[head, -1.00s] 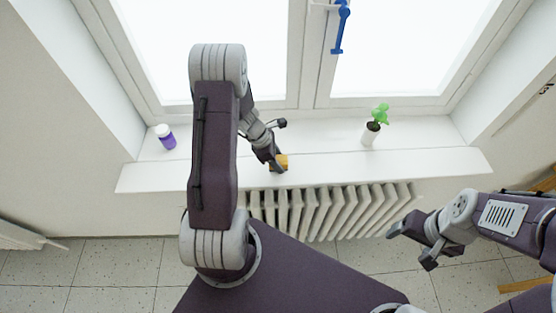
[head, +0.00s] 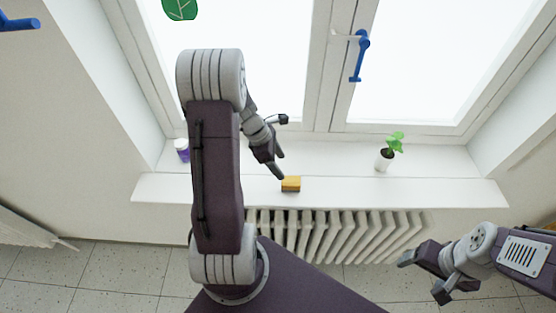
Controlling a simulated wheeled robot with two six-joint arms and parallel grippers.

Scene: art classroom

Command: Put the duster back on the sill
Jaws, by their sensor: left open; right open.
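The duster (head: 291,184) is a small yellow-orange block lying on the white window sill (head: 440,188), near its front edge above the radiator. My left gripper (head: 281,162) is open, just up and to the left of the duster, with a small gap between the lower fingertip and the duster. My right gripper (head: 421,275) is open and empty at the lower right, in front of the radiator and well away from the sill.
A purple bottle with a white cap (head: 182,150) stands at the sill's left end, partly hidden by my arm. A green plant in a white pot (head: 385,158) stands to the right. A blue window handle (head: 360,55) hangs above. The radiator (head: 340,235) is below the sill.

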